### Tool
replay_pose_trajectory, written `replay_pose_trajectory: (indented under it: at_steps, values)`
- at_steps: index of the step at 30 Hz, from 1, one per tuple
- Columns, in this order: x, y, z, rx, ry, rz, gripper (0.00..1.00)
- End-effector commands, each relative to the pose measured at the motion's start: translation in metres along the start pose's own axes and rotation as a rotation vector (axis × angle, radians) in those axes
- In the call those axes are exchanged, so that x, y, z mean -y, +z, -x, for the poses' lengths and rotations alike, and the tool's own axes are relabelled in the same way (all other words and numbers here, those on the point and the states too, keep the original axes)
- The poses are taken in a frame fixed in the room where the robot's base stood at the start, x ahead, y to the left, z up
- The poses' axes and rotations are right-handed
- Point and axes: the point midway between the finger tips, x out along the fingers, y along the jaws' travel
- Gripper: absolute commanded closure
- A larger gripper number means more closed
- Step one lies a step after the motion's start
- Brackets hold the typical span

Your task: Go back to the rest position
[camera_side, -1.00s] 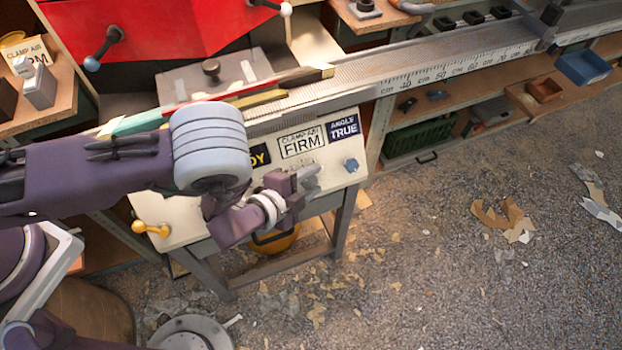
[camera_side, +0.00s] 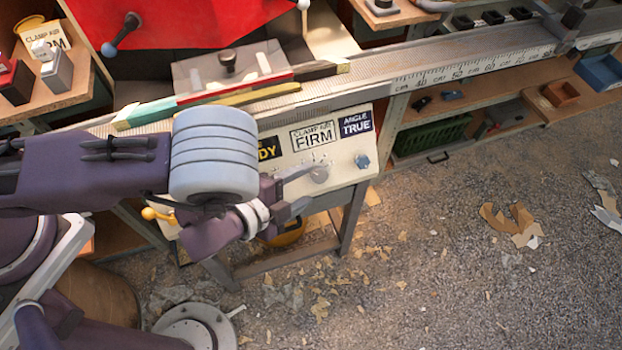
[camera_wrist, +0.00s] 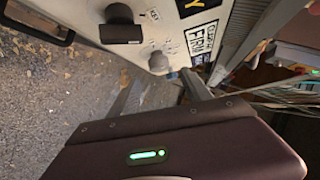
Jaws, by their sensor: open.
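My gripper (camera_side: 298,192) is in front of the pale control panel (camera_side: 342,158), below the CLAMP AIR FIRM label (camera_side: 313,136). Its two grey fingers are apart, with nothing between them; they also show in the wrist view (camera_wrist: 162,92). A grey knob (camera_side: 319,173) on the panel lies just beyond the upper finger in the side view. In the wrist view the knob (camera_wrist: 158,63) stands beyond the fingertips, and a gap appears to separate them. Whether a finger touches it is hard to tell in the side view. A blue-grey knob (camera_side: 362,160) sits at the panel's right.
A yellow lever (camera_side: 155,214) is partly behind my arm. The fence rail (camera_side: 440,65) with a centimetre scale runs above the panel. A green-and-red strip (camera_side: 150,112) lies on the bench. Shelves hold a green crate (camera_side: 430,137). The floor at right is open, with scraps.

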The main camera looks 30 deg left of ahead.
Motion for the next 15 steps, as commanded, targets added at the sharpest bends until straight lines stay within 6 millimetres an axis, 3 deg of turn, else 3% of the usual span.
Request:
replay_pose_trajectory:
  at_steps: [11,13,15]
  values:
    - [0.001,0.0,0.0,0.0,0.0,0.003,0.43]
    - [0.009,-0.004,-0.002,0.015,0.007,0.046,0.43]
    - [0.033,-0.012,-0.003,0.052,0.029,0.169,0.43]
